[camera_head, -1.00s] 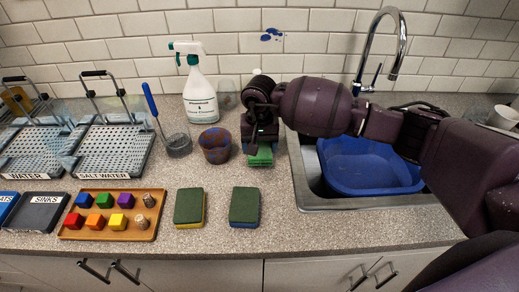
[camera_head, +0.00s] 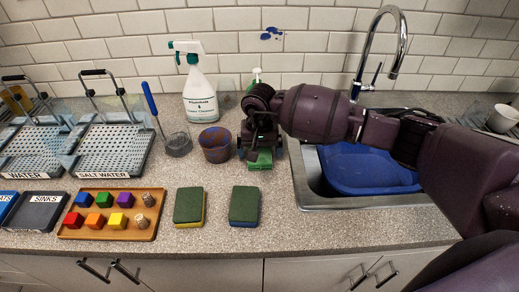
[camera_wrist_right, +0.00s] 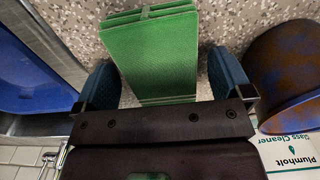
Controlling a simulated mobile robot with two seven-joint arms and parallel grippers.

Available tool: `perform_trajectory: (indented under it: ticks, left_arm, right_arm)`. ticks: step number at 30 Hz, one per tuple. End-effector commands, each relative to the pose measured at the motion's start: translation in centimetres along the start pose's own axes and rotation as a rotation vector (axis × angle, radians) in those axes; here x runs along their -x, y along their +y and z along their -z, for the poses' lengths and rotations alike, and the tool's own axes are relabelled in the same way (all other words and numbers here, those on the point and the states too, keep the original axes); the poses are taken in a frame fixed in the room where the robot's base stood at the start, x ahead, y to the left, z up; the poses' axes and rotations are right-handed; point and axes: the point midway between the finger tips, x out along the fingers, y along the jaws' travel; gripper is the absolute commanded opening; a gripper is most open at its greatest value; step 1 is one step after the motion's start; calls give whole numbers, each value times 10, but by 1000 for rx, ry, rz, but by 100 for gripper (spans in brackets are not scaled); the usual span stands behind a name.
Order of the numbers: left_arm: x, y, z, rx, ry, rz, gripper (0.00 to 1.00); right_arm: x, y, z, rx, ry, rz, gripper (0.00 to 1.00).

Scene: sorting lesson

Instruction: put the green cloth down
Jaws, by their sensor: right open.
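The green cloth (camera_head: 261,160) is a folded, layered pad at the counter's middle, left of the sink. It also shows in the right wrist view (camera_wrist_right: 158,62), lying between the two blue fingertips over the speckled counter. My right gripper (camera_head: 262,147) is directly over the cloth and open, with a gap on each side of it in the right wrist view (camera_wrist_right: 163,80). The gripper body hides part of the cloth in both views. My left gripper is not in view.
A brown-blue pot (camera_head: 215,145) stands just left of the gripper. The sink with its blue basin (camera_head: 365,170) is to the right. Two sponges (camera_head: 189,206) (camera_head: 244,206) lie in front. A spray bottle (camera_head: 199,98) stands behind. The front counter right of the sponges is clear.

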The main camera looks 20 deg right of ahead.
Motion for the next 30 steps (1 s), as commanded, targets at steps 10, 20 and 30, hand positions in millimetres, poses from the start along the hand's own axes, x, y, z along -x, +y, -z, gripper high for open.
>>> perform_trajectory:
  ticks: [10,20,30]
  left_arm:
    - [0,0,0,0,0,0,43]
    - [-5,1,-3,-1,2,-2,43]
    - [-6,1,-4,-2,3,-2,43]
  right_arm:
    - [34,0,1,2,4,0,97]
    - [96,0,1,1,3,0,97]
    - [122,0,0,0,0,0,97]
